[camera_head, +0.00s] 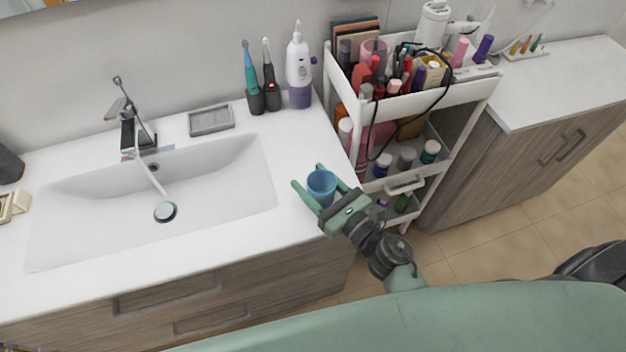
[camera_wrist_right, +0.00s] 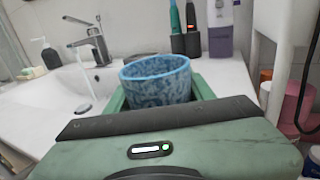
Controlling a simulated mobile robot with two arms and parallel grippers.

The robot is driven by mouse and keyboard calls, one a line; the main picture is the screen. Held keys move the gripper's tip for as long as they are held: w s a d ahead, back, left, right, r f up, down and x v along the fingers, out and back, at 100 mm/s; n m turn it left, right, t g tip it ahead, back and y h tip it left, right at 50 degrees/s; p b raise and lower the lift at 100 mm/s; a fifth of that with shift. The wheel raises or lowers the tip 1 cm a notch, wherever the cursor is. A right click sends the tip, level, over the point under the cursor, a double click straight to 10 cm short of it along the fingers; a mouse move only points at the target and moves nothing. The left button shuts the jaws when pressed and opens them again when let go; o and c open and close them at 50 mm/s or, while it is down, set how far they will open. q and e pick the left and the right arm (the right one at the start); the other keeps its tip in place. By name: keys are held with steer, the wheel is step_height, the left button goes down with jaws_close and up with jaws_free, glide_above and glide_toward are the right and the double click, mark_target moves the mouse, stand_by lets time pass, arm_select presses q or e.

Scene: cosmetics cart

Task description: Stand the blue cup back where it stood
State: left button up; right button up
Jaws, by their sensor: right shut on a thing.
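The blue cup (camera_head: 321,186) is upright between the fingers of my right gripper (camera_head: 319,183), at the right end of the white washstand counter. My right gripper is shut on the cup. In the right wrist view the cup (camera_wrist_right: 157,80) shows a mottled blue surface and an open rim, with the green fingers (camera_wrist_right: 158,92) on both sides. I cannot tell whether its base touches the counter, since the gripper hides it. My left gripper is not in view.
The sink basin (camera_head: 215,205) with running tap (camera_head: 133,130) lies left of the cup. A grey soap dish (camera_head: 211,120), electric toothbrushes (camera_head: 270,92) and a white-purple device (camera_head: 299,72) stand behind. The crowded white cart (camera_head: 450,95) is close on the right.

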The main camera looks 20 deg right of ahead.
mark_target(330, 199)
steer(key=shift+f, duration=0.15)
steer(key=o, duration=1.5)
steer(key=shift+c, duration=0.2)
steer(key=shift+s+r, duration=0.1)
steer(key=shift+r, duration=0.15)
steer(key=b+v, duration=0.1)
steer(key=v, duration=0.2)
steer(key=b+v, duration=0.2)
steer(key=v, duration=0.2)
steer(key=b+v, duration=0.1)
steer(key=v, duration=0.3)
steer(key=shift+f, duration=0.25)
steer(key=shift+s+d+r+b, duration=0.2)
steer(key=shift+s+d+b, duration=0.05)
steer(key=shift+s+b, duration=0.15)
